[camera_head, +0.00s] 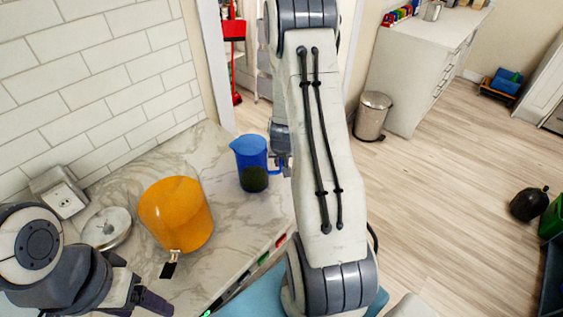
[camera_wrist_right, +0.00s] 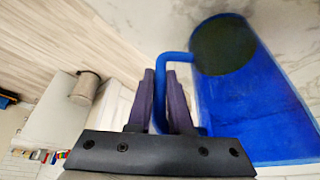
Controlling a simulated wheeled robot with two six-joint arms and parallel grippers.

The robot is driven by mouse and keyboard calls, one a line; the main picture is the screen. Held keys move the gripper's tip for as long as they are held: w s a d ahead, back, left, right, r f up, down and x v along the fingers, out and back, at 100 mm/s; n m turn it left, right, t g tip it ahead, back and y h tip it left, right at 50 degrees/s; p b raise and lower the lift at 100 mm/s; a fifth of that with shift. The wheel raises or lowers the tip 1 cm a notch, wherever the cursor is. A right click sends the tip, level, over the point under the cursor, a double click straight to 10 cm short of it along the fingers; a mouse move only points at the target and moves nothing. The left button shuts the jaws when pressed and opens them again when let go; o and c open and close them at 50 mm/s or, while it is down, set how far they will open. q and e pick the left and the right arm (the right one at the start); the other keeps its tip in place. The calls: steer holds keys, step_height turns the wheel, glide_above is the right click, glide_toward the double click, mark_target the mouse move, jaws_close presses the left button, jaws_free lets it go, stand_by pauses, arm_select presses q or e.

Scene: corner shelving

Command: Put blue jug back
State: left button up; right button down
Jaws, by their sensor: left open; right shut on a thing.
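The blue jug (camera_head: 250,152) is upright over the marble counter in the head view, with a dark green lower part. I cannot tell whether its base touches the counter. My right gripper (camera_head: 284,164) is at the jug's right side, mostly hidden behind my right arm. In the right wrist view, the jug (camera_wrist_right: 250,110) fills the right side, and the fingers of my right gripper (camera_wrist_right: 162,92) are shut on its blue handle (camera_wrist_right: 161,75). My left gripper (camera_head: 150,301) is open at the lower left, partly cut off by the frame edge, apart from the jug.
An orange pot (camera_head: 176,213) with a black-tipped handle stands left of the jug on the counter (camera_head: 226,240). A bin (camera_head: 373,115) and white drawers (camera_head: 415,75) stand beyond open wooden floor.

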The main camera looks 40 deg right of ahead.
steer(key=c, duration=0.8)
jaws_free()
steer(key=shift+c, duration=0.2)
steer(key=shift+r+p, duration=0.3)
steer(key=shift+p, duration=0.05)
steer(key=p+v, duration=0.6)
steer(key=v, duration=0.6)
steer(key=s+a+r+n+y, duration=0.15)
steer(key=a+r+n, duration=0.25)
steer(key=a, duration=0.9)
steer(key=s+a+r+n+y, duration=0.1)
steer(key=a+r+n+y, duration=0.25)
steer(key=a, duration=0.95)
steer(key=s+a+r+n+g, duration=0.2)
steer(key=s+a+r+n, duration=0.1)
steer(key=s, duration=0.5)
steer(key=s+a+r+n+g+h, duration=0.1)
steer(key=s+a+r+n, duration=0.2)
steer(key=s, duration=0.5)
steer(key=shift+s+a+n+g, duration=0.4)
steer(key=shift+a+n, duration=0.25)
steer(key=shift+a, duration=0.2)
